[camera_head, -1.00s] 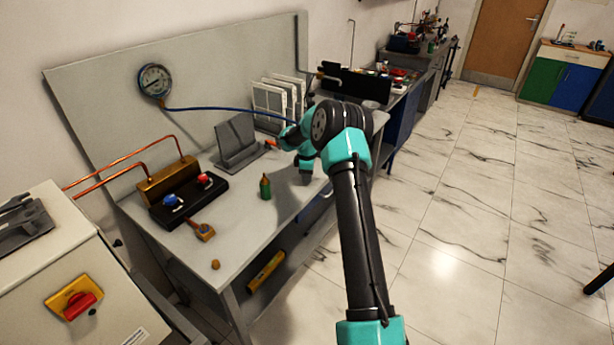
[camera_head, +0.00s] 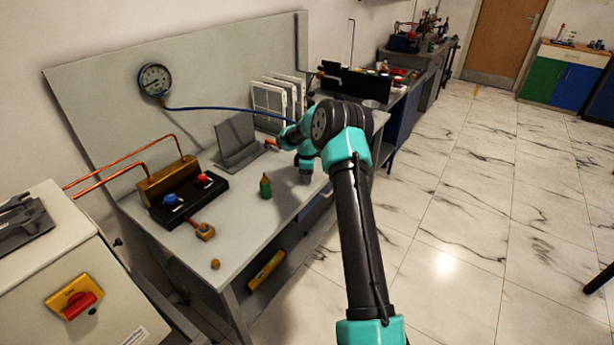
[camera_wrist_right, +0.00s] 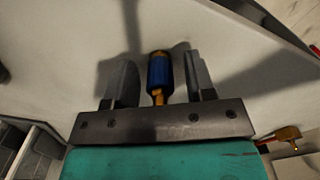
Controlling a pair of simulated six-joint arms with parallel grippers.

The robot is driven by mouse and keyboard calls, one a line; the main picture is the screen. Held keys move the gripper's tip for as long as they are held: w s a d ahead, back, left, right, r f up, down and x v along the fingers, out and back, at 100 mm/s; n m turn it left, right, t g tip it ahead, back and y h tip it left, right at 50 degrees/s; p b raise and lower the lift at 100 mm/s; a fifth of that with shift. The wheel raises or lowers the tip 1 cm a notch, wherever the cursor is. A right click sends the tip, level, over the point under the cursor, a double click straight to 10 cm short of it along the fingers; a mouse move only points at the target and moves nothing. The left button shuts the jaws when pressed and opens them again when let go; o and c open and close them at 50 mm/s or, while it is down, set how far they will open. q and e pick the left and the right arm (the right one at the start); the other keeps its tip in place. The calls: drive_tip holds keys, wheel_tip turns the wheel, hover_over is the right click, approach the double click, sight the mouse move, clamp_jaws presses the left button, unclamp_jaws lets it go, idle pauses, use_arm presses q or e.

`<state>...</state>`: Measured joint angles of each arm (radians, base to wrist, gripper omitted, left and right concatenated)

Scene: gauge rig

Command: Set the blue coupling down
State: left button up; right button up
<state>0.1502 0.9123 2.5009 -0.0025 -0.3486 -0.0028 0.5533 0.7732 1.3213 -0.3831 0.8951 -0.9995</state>
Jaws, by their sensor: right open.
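A blue coupling (camera_wrist_right: 160,72) with brass-coloured ends shows in the right wrist view. My right gripper (camera_wrist_right: 160,80) is open around it, with a finger on each side and a gap to both fingers. A pale surface lies behind the coupling; I cannot tell whether they touch. In the head view my right arm reaches over the bench (camera_head: 235,220) and hides the coupling and most of the gripper. A pressure gauge (camera_head: 155,80) hangs on the back panel, and its blue hose (camera_head: 225,109) runs behind my arm. My left gripper is not in view.
On the bench stand a green bottle-shaped item (camera_head: 265,187), a brass block with red and blue knobs (camera_head: 183,197), a grey stand (camera_head: 238,143) and white panels in a rack (camera_head: 270,103). A small brass piece (camera_head: 215,264) lies near the front edge. The front middle is clear.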

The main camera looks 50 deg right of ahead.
wheel_tip(320, 180, up, 12)
drive_tip(key=shift+r, duration=0.1)
idle(0.4)
